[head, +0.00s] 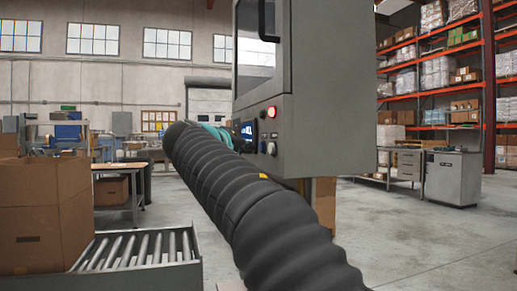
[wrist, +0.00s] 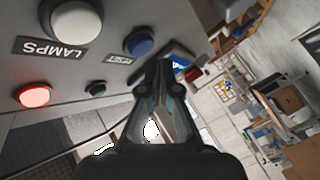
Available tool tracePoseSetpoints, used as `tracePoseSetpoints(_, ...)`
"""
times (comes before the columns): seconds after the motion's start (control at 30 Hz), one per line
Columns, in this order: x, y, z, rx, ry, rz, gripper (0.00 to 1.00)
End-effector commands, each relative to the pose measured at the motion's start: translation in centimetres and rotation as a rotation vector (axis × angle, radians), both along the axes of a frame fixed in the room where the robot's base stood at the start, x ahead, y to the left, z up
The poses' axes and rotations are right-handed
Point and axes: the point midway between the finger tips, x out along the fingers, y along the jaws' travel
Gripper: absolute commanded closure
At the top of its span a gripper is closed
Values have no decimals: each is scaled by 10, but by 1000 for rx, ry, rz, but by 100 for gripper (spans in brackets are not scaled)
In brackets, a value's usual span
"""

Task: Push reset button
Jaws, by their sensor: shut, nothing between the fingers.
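The blue button (wrist: 139,43) sits on the grey panel in the wrist view, beside a small dark label (wrist: 118,60) that appears to read RESET. My gripper (wrist: 158,64) is shut and empty. Its tips appear just below and right of the blue button in the picture; I see no contact, and the distance in depth is unclear. In the head view the grey machine cabinet (head: 335,120) stands ahead, and my dark arm reaches toward its control side. The arm hides my fingertips and the blue button there.
A roller conveyor (head: 135,250) and cardboard boxes (head: 40,215) stand at left. Open floor lies at right.

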Motion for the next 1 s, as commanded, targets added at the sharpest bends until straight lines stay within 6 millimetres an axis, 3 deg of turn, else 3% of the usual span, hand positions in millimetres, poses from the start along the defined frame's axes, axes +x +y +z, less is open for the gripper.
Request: tracePoseSetpoints(1.0,3,-8,0,0,0,0,100)
